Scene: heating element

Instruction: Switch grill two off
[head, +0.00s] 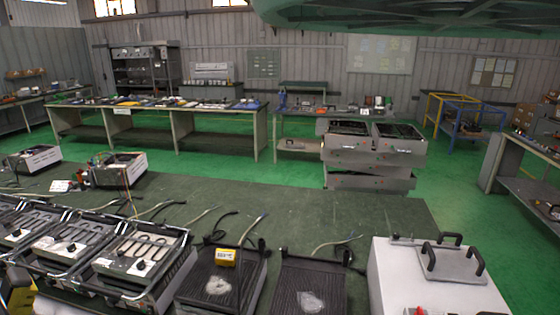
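Several grill units stand in a row across the lower left. No number shows which is grill two.
A white box (395,275) with a black-handled lid (450,262) stands at lower right. Stacked grey units (370,158) stand farther back. Long workbenches (160,110) line the back, and another bench (520,180) is at right. Green floor (270,175) is open between.

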